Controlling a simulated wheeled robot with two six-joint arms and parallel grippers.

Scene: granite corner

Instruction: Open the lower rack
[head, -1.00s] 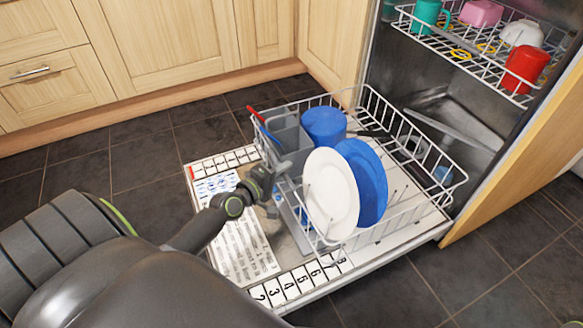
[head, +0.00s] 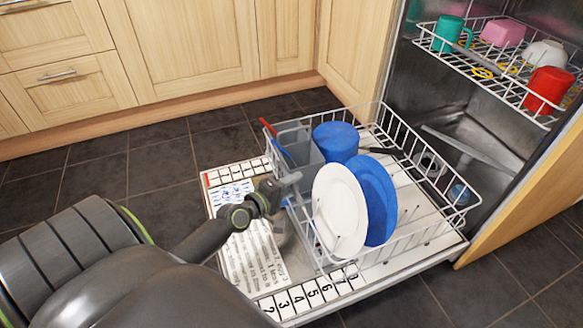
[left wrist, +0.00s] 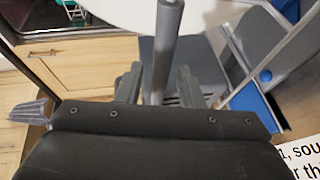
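The lower rack (head: 438,240) is a white wire basket drawn out over the dropped dishwasher door (head: 250,262). It holds a white plate (head: 338,212), a blue plate (head: 376,200), a blue cup (head: 335,141) and a grey cutlery basket (head: 296,143). My left gripper (head: 290,184) is at the rack's front side, beside the cutlery basket. In the left wrist view its two fingers (left wrist: 160,88) stand apart. My right gripper is out of view.
The upper rack (head: 478,62) holds several cups, including a red mug (head: 547,88). Wooden cabinets (head: 190,50) stand behind at the left. The dark tiled floor (head: 120,165) is clear left of the door. A wood-faced panel (head: 530,205) stands to the right.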

